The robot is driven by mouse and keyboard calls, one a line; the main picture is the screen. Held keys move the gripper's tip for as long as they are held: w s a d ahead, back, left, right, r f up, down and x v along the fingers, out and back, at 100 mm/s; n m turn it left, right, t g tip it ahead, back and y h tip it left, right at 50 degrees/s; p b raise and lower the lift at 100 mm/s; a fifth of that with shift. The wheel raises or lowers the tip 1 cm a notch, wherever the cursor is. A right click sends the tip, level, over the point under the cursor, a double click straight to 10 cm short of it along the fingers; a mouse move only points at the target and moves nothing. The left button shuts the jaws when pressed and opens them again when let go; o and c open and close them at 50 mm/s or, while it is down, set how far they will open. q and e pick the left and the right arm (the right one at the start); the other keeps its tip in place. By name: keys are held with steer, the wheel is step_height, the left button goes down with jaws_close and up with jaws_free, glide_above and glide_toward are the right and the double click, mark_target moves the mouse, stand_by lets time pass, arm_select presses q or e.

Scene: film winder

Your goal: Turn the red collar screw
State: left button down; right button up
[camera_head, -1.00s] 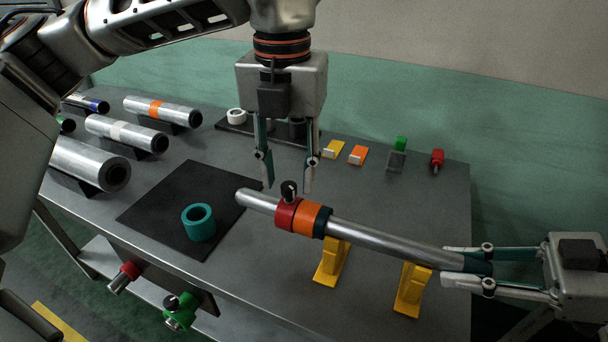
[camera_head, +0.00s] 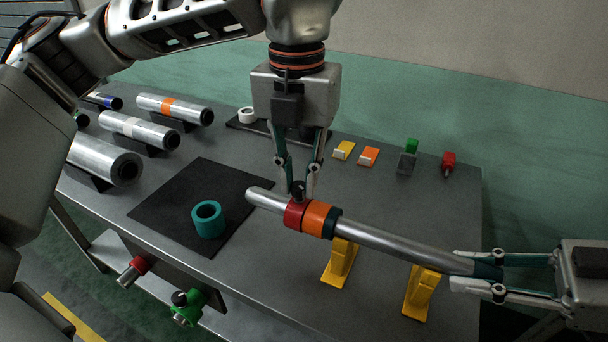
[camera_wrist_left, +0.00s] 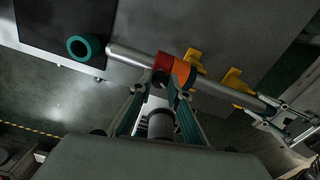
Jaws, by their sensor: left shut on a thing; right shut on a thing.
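The red collar (camera_head: 294,215) sits on a silver bar (camera_head: 395,251), beside an orange ring (camera_head: 317,218) and a dark teal ring (camera_head: 333,222). Its black-knobbed screw (camera_head: 297,189) stands upright on top of the collar. My left gripper (camera_head: 298,192) points down from above, its fingertips shut on the screw's knob. In the left wrist view the red collar (camera_wrist_left: 164,62) lies just past the fingers, and the knob is partly hidden. My right gripper (camera_head: 478,271) is shut on the right end of the bar and holds it over yellow supports.
Two yellow stands (camera_head: 341,263) are below the bar. A teal ring (camera_head: 208,219) stands on a black mat (camera_head: 160,213) to the left. Silver rolls (camera_head: 138,131) lie at the far left. Small yellow, orange, green and red parts (camera_head: 448,163) line the back edge.

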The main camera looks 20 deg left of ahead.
arm_select(q)
steer(key=shift+m, duration=0.7)
steer(key=m, duration=1.6)
steer(key=shift+m, duration=0.4)
steer(key=m, duration=0.5)
steer(key=shift+s, duration=0.1)
steer(key=shift+m, duration=0.3)
steer(key=c, duration=1.9)
jaws_free()
